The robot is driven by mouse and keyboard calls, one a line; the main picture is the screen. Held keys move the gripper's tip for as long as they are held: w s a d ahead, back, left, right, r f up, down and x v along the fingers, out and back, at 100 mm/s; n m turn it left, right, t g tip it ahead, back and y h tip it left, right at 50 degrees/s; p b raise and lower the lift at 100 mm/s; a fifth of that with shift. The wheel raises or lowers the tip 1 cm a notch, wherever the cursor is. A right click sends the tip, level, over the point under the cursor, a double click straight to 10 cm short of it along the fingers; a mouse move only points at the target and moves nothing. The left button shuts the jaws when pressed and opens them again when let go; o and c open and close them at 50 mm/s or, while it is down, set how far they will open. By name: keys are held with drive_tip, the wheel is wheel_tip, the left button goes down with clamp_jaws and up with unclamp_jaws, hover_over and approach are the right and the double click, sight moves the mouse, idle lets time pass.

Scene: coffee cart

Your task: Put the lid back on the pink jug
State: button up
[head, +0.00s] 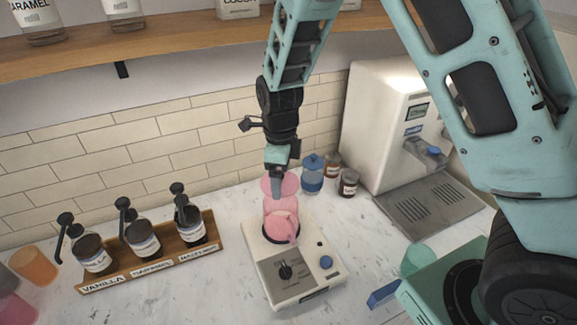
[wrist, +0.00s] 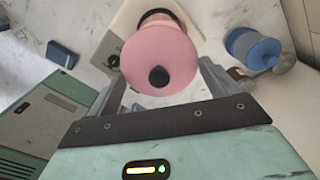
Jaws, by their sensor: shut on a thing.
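The pink lid (head: 291,186) is a round disc. In the wrist view the lid (wrist: 150,50) shows its black knob and lies between the fingers. My gripper (head: 277,192) is shut on the lid and holds it over the pink jug. The pink jug (head: 283,222) stands upright on a white scale, its handle toward the front. In the wrist view the lid hides most of the jug (wrist: 157,17). I cannot tell whether the lid touches the jug's rim.
The white scale (head: 295,282) stands on the marble counter. A blue jar (head: 312,176) and small brown jars (head: 348,184) stand behind on the right. A wooden rack (head: 150,264) of syrup bottles is on the left. A white coffee machine (head: 382,120) stands at the back right.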

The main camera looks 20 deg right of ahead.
wheel_tip(320, 180, down, 6)
drive_tip(key=b, duration=0.4)
drive_tip(key=shift+b, duration=0.4)
drive_tip(key=shift+p, duration=0.55)
idle(0.9)
drive_tip(key=shift+f+p, duration=0.25)
drive_tip(key=shift+p, duration=0.2)
idle(1.3)
drive_tip(key=o, duration=0.8)
drive_tip(key=shift+c, duration=0.2)
drive_tip(key=shift+r, duration=0.15)
